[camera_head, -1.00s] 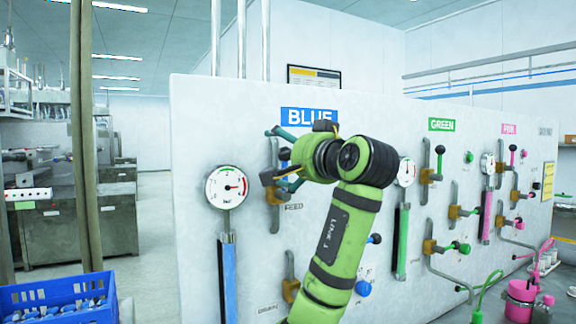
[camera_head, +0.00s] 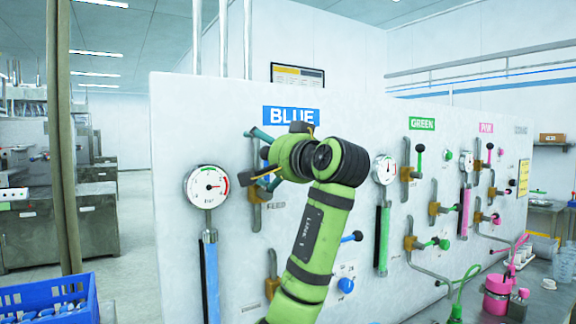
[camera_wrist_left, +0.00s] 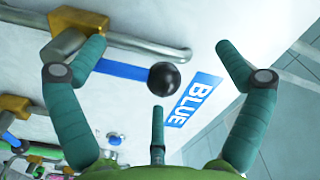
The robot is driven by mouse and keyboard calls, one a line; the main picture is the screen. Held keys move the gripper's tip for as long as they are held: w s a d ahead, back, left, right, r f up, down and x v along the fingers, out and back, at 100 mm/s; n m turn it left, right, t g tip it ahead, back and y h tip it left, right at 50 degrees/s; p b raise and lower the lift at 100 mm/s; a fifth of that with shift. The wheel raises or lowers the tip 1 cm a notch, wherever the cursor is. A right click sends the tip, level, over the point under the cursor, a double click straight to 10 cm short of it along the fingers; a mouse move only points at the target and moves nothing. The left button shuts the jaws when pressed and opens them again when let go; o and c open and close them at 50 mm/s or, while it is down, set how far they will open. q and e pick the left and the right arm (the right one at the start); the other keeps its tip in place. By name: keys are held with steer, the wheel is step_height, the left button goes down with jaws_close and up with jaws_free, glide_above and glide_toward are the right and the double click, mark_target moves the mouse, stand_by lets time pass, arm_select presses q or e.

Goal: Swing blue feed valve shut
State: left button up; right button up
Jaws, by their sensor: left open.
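The blue feed valve shows best in the left wrist view: a blue lever (camera_wrist_left: 130,70) with a black ball end (camera_wrist_left: 164,78) runs out from a brass body (camera_wrist_left: 78,22). In the head view its brass body (camera_head: 275,194) sits under the BLUE sign, and my gripper partly hides the lever. My left gripper (camera_head: 261,160) is open, its teal fingers pointing at the panel. In the left wrist view the ball lies between the spread fingers, apart from them in the picture. I cannot tell its depth between them. My right gripper is not in view.
A round gauge (camera_head: 207,187) with a blue column (camera_head: 211,281) is left of the valve. A lower blue-handled valve (camera_head: 353,237) is beside my arm. Green (camera_head: 422,124) and pink sections lie further right. A blue crate (camera_head: 50,302) stands at lower left.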

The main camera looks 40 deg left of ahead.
arm_select(q)
steer(key=shift+w+d+f, duration=0.15)
steer(key=shift+w+f, duration=0.05)
steer(key=shift+w+d+p, duration=0.1)
steer(key=shift+w+p, duration=0.2)
steer(key=shift+p, duration=0.15)
steer(key=w+d+f+p, duration=0.1)
steer(key=w+d+f, duration=0.1)
steer(key=w+f, duration=0.3)
steer(key=shift+w, duration=0.6)
stand_by(0.5)
